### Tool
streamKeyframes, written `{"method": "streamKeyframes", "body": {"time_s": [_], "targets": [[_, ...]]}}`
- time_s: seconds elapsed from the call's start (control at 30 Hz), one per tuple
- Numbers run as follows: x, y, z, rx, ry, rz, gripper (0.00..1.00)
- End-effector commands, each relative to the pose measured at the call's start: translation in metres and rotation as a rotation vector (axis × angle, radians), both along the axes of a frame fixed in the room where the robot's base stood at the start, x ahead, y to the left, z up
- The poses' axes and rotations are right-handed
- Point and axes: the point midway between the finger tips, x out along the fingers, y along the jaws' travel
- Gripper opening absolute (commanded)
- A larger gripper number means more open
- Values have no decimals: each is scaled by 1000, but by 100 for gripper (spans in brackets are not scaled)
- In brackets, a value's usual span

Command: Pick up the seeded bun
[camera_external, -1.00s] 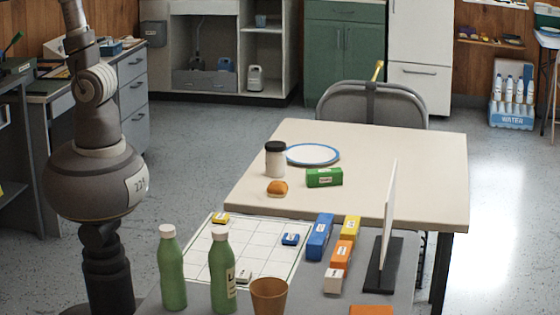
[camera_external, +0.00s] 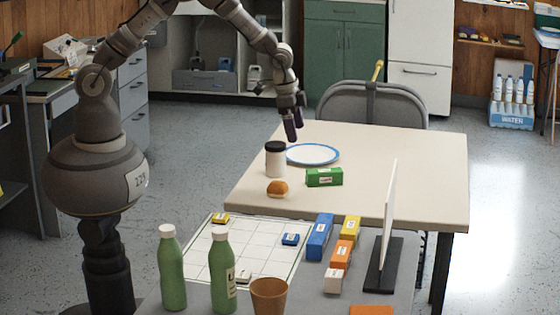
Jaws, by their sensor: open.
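The bun (camera_external: 277,188) is a small orange-brown roll lying on the cream table (camera_external: 400,165), near its front left edge. Its seeds are too small to make out. My gripper (camera_external: 293,132) is above the back left part of the table, pointing down, behind and above the bun and apart from it. Its dark fingers are open with nothing visible between them.
A white jar with a dark lid (camera_external: 275,162) stands just behind the bun. A blue-rimmed plate (camera_external: 313,154) and a green box (camera_external: 324,177) are nearby. Green bottles (camera_external: 222,272), a brown cup (camera_external: 269,295) and a white upright panel (camera_external: 390,210) stand in front.

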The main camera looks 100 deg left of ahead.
Motion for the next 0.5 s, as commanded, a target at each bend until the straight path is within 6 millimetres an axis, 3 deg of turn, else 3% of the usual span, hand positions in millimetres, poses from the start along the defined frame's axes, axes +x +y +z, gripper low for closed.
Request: {"method": "streamKeyframes", "body": {"time_s": [0.03,0.13,0.27,0.5], "targets": [[-18,5,-37,-28,66,5,89],[-44,8,-83,-65,146,1,89],[-58,8,-110,-85,186,-1,89],[-59,6,-140,-86,188,-1,89]]}}
